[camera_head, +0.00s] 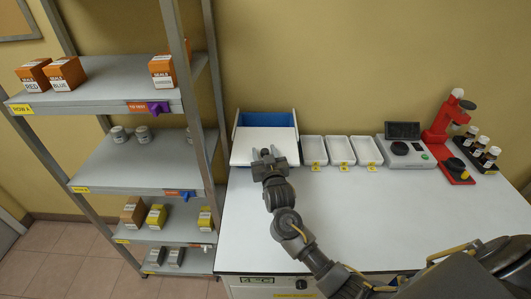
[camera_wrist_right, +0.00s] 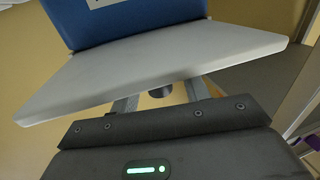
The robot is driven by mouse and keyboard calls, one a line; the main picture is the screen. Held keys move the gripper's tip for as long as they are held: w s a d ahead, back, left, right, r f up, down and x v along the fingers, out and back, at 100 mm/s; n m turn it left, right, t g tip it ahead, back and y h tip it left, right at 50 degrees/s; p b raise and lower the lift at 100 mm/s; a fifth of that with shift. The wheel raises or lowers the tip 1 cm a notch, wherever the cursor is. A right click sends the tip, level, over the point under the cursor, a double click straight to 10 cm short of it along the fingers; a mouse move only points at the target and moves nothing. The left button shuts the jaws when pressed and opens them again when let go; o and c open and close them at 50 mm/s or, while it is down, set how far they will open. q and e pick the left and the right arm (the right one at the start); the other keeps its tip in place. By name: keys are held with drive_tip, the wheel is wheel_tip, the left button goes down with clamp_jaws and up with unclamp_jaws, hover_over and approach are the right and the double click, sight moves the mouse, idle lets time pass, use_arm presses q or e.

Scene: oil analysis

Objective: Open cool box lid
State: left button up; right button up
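The cool box (camera_head: 266,118) shows as a blue and white box on the worktop, close to the wall. A flat white panel, apparently its lid (camera_head: 262,142), covers the nearer part in the head view; blue shows behind it. How far the lid is open I cannot tell. In the right wrist view the white slab (camera_wrist_right: 160,62) spans the picture, with a blue part (camera_wrist_right: 130,20) beyond it. My right gripper (camera_head: 264,153) is at the panel's near edge, its fingers apart. The fingers (camera_wrist_right: 160,98) partly pass behind the slab, so contact is hidden. My left gripper is out of view.
Several white trays (camera_head: 340,150) stand right of the box, then a grey instrument (camera_head: 408,152), a red microscope-like device (camera_head: 445,135) and dark bottles (camera_head: 480,150). A grey shelf unit (camera_head: 135,160) stands close on the left. The worktop's front right (camera_head: 430,215) is clear.

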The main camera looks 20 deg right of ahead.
drive_tip(key=shift+s, duration=0.25)
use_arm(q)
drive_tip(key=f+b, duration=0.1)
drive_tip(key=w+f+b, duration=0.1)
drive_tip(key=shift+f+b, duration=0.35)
use_arm(e)
drive_tip(key=v, duration=1)
drive_tip(key=shift+s, duration=0.15)
